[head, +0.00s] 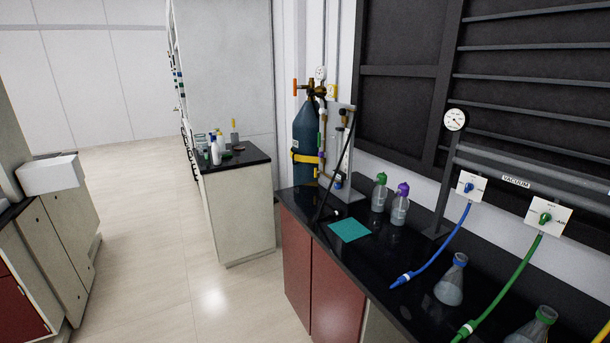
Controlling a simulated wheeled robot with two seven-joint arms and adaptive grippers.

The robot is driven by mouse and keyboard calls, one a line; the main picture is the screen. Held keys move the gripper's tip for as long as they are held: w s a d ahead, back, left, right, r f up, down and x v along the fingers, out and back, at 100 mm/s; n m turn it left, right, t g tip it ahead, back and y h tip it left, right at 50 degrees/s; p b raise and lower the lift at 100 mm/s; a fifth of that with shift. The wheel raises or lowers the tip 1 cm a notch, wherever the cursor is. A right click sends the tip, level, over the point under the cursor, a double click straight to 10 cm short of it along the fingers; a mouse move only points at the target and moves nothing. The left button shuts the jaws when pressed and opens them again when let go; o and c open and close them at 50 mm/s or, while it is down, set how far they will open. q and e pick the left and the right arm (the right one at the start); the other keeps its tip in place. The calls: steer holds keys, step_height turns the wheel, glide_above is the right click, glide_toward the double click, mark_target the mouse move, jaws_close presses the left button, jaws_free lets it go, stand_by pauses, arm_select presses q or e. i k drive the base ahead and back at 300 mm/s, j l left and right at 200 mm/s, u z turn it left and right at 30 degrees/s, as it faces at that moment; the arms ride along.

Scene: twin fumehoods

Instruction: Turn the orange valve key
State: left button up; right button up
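An orange upright piece (295,87), which looks like the valve key, sits at the left side of the brass valve on top of the dark blue gas cylinder (305,130). The cylinder stands against the wall behind the far end of the black bench, with a yellow strap (304,158) around it. A round white gauge (320,72) is just right of the valve top. The key is small in this view, so its exact turn angle is hard to tell. Neither of my grippers is in view.
The black bench (385,262) holds a teal mat (349,230), wash bottles, flasks, and blue (440,245) and green hoses. A metal stand (340,140) is right beside the cylinder. A smaller bench (237,158) with bottles stands left of it. The pale floor (160,250) is clear.

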mark_target(295, 86)
steer(key=i+j, duration=0.25)
steer(key=i, duration=0.25)
steer(key=i+j, duration=0.25)
steer(key=i, duration=0.3)
